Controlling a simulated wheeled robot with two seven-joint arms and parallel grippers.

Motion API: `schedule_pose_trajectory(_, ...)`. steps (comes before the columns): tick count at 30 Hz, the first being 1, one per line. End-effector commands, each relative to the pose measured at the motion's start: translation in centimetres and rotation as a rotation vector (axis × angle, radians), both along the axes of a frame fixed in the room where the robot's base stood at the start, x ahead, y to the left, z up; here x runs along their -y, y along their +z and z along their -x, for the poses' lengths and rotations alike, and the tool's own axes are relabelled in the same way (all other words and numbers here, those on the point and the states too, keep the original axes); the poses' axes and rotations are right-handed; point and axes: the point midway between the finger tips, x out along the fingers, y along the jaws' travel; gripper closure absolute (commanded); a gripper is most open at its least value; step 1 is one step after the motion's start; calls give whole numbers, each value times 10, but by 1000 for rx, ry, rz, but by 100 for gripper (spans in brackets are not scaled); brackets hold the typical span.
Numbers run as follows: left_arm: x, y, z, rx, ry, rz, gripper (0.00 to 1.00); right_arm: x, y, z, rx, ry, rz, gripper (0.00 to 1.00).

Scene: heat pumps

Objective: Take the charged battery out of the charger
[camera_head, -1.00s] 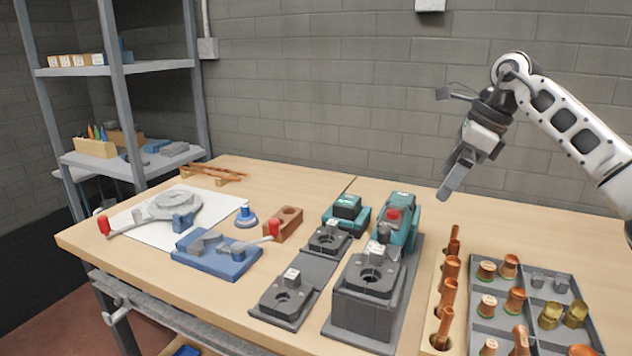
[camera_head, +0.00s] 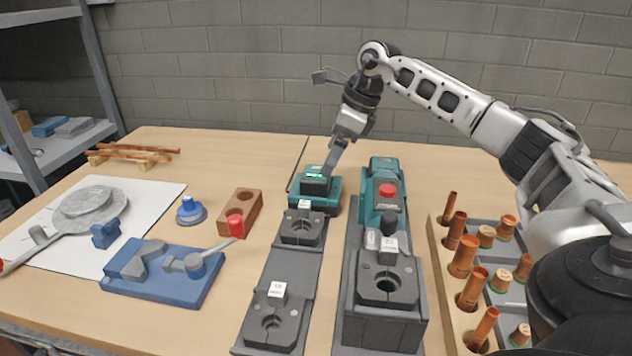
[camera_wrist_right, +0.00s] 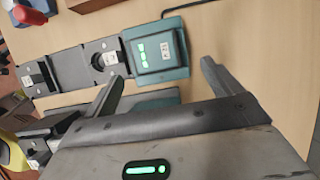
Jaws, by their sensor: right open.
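The teal charger (camera_head: 326,205) stands on the table behind the grey fixture strip. The dark battery (camera_head: 316,186) sits in it, with green lights showing on top. In the right wrist view the battery (camera_wrist_right: 156,52) shows green lights and a white label, with the teal charger (camera_wrist_right: 182,30) around it. My right gripper (camera_head: 330,168) points down just above and behind the battery. Its two fingers (camera_wrist_right: 158,78) are spread apart and empty, with the battery lying beyond them in the wrist view. My left gripper is not in view.
A teal press tool with a red button (camera_head: 387,190) stands close right of the charger. A brick-coloured block (camera_head: 240,212) and a blue fixture (camera_head: 165,275) lie to the left. A wooden rack with copper fittings (camera_head: 464,258) is at the right.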

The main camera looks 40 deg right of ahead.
Motion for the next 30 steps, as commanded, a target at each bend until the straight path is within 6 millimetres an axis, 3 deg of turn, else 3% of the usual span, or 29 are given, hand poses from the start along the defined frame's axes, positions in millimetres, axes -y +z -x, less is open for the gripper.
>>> schedule_pose_trajectory(5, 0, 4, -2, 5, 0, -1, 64, -6, -11, -4, -1, 1, 0, 9)
schedule_pose_trajectory(13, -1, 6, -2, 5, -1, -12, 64, -21, -44, -15, -2, 1, -1, 9)
schedule_pose_trajectory(22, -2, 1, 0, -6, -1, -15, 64, -22, -48, -17, 1, 0, 0, 9)
schedule_pose_trajectory(28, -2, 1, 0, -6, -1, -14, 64, -22, -48, -17, 1, 0, 0, 65)
schedule_pose_trajectory(30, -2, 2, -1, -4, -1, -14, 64, -22, -47, -17, 4, -1, -1, 69)
